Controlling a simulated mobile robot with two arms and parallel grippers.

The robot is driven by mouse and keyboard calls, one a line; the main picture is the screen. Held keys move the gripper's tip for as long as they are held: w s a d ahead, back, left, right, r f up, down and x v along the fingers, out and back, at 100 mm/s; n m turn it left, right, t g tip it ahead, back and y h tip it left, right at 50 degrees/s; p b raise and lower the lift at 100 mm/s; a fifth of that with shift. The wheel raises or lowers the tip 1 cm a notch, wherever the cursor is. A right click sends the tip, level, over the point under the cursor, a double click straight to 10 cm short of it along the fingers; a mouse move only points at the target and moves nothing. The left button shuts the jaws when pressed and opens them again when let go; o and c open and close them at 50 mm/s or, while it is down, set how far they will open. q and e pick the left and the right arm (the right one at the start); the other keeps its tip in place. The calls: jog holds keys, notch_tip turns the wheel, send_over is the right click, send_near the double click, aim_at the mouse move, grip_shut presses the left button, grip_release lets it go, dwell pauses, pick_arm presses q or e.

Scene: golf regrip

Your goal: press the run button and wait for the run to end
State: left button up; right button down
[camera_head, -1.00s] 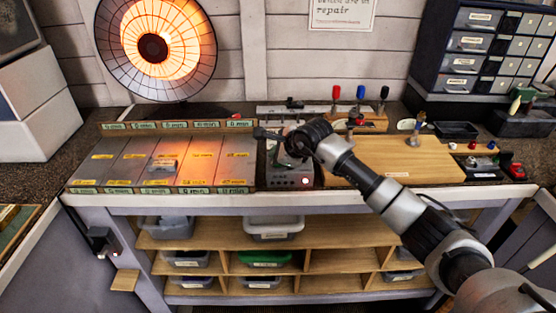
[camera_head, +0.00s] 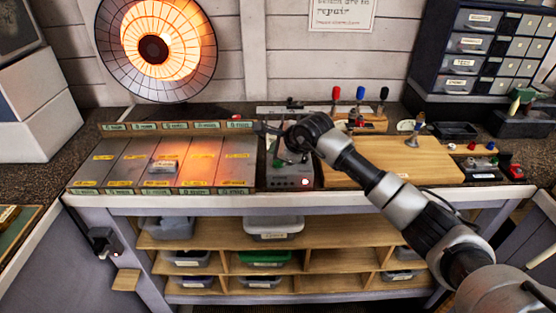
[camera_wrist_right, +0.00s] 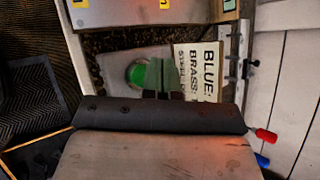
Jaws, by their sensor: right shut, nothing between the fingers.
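The control box (camera_head: 290,180) stands on the bench right of the sectioned board, with a small red light (camera_head: 305,181) lit on its front. A round green button (camera_wrist_right: 137,73) shows in the right wrist view on a grey surface. My right gripper (camera_wrist_right: 160,77) is shut and empty, its thin fingers beside the button in that view; I cannot tell whether they touch it. In the head view the right gripper (camera_head: 283,152) is over the control box, and my wrist hides part of the box's top. My left gripper is not in view.
A glowing round heater (camera_head: 155,48) stands behind the sectioned board (camera_head: 115,160), on which a small grey block (camera_head: 163,166) rests. A wooden board (camera_head: 430,165) lies to the right. A sign reading BLUE and BRASS (camera_wrist_right: 198,70) is close to the fingers.

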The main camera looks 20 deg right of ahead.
jog(key=shift+r+p, duration=1.1)
jog(key=shift+r, duration=1.45)
